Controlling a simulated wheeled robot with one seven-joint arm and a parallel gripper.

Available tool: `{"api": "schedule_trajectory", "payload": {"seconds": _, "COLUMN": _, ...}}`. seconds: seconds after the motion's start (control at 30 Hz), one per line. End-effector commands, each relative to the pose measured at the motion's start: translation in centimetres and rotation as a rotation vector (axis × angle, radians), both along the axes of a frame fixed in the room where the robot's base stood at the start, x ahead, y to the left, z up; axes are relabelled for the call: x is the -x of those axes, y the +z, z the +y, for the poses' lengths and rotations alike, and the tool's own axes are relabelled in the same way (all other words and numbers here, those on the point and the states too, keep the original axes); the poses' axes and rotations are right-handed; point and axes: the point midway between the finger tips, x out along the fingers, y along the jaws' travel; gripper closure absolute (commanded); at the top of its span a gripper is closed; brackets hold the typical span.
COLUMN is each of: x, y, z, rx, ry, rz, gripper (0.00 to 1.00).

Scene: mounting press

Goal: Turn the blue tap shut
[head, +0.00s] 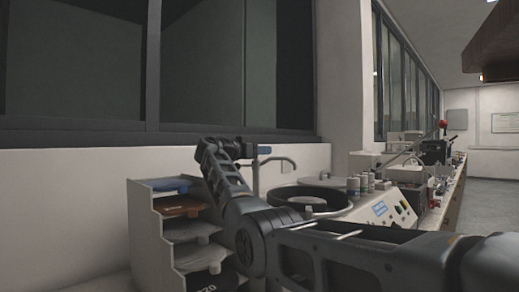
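The blue tap handle (264,150) is a small blue piece on top of a grey post, with a curved grey spout (283,160) reaching right, by the back wall in the head view. My arm comes from the lower right and folds up at the left of the tap. My gripper (247,152) is at its end, dark and small, pointing right, close to the left side of the blue handle. I cannot tell whether it touches the handle, or how far its fingers are apart.
A round dark-rimmed basin or wheel (310,198) is right of the tap. A tiered rack (148,225) with several discs stands at the left. Several small jars (361,184) and a control panel (392,210) are further right along the bench. The wall and windows stand close behind.

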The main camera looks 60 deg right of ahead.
Motion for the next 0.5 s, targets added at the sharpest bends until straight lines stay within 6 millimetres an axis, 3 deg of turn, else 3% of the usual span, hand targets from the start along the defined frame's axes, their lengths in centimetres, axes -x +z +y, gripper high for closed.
{"api": "schedule_trajectory", "payload": {"seconds": 0.5, "x": -0.14, "y": 0.71, "z": 0.11, "rx": 0.011, "ry": 0.085, "rz": -0.007, "gripper": 0.63}}
